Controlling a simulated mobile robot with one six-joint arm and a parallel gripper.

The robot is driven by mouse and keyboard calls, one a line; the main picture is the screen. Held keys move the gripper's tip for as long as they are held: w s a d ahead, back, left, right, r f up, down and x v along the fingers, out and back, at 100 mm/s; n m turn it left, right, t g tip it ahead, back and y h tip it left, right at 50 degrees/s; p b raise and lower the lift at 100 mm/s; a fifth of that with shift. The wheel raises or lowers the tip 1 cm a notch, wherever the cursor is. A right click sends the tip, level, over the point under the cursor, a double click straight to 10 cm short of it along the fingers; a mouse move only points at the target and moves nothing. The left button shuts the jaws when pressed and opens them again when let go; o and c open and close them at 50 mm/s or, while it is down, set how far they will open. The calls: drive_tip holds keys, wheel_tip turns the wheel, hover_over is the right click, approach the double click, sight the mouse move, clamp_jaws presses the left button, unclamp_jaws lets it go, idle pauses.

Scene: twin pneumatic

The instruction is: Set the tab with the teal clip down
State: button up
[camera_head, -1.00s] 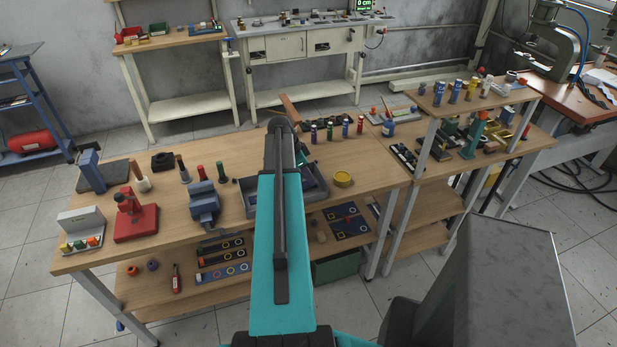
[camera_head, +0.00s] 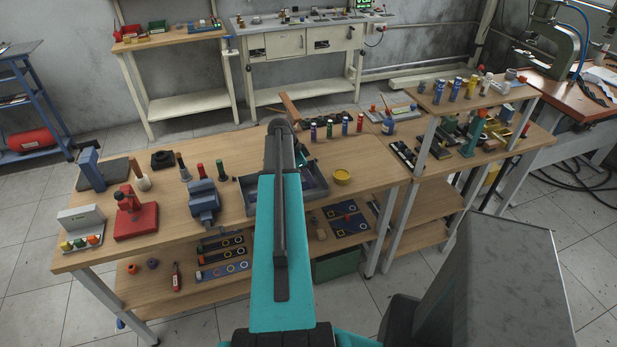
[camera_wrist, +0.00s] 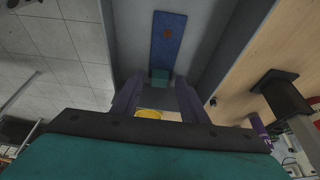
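The tab is a long blue plate with an orange mark (camera_wrist: 167,36), seen in the wrist view. The teal clip (camera_wrist: 159,75) is at its near end. The tab appears to lie in the grey tray (camera_head: 250,202) on the bench. My gripper (camera_wrist: 158,92) shows its two dark fingers apart, one to each side of the clip's line, with visible gaps to the clip. I cannot tell how far the fingertips are above the tray floor. In the head view my arm hides the gripper's tips and the tab.
Several small bottles (camera_head: 330,128) stand behind the tray. The front right of the bench top is clear.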

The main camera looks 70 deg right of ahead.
drive_tip(key=shift+r, duration=0.2)
drive_tip(key=b+v, duration=0.3)
drive_tip(key=v, duration=0.8)
drive_tip(key=shift+w+r, duration=0.2)
drive_tip(key=shift+r, duration=0.15)
drive_tip(key=shift+a, duration=0.1)
idle(0.8)
